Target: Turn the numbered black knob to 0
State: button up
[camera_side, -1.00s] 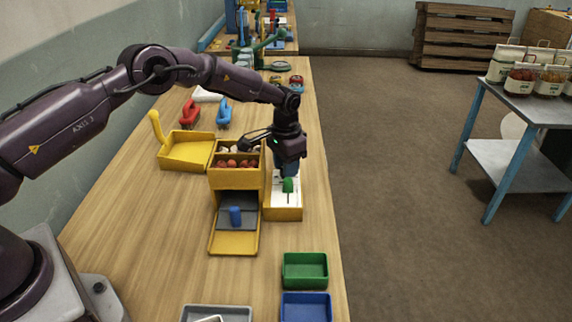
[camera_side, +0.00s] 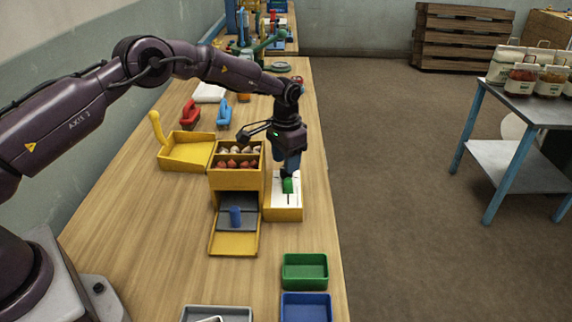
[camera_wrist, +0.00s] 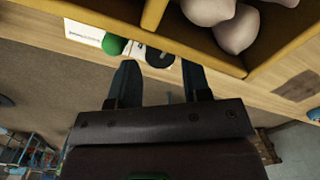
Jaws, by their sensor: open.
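A yellow box with a white face (camera_side: 275,192) stands near the table's right edge. A green knob (camera_side: 288,185) sits on its face and also shows in the wrist view (camera_wrist: 113,44). In the wrist view a black knob (camera_wrist: 160,58) is partly visible beside the green one, near a white label (camera_wrist: 84,34). Its numbers and pointer cannot be read. My gripper (camera_side: 289,172) is over the far part of the white face, pointing down. In the wrist view its two fingers (camera_wrist: 160,72) are apart, with the black knob in line with the gap. I cannot tell whether they touch it.
A yellow divided bin (camera_side: 237,179) with red and pale rounded items stands directly left. Green (camera_side: 304,272) and blue (camera_side: 306,307) trays lie nearer. The table's right edge is close.

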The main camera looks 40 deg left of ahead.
notch_tip(320, 180, up, 11)
dwell(0.3)
jog(key=shift+w+f, duration=0.1)
jog(key=s+r+t, duration=0.2)
jog(key=s+r, duration=0.3)
jog(key=s, duration=0.7)
jog(key=s+d+r+n+t, duration=0.1)
jog(key=s+r, duration=0.4)
jog(key=s, duration=0.7)
jog(key=s+r+n+t, duration=0.1)
jog(key=s+r, duration=0.5)
jog(key=s, duration=0.6)
jog(key=shift+s+d+t, duration=0.25)
jog(key=shift+d+t, duration=0.05)
jog(key=shift+t, duration=0.5)
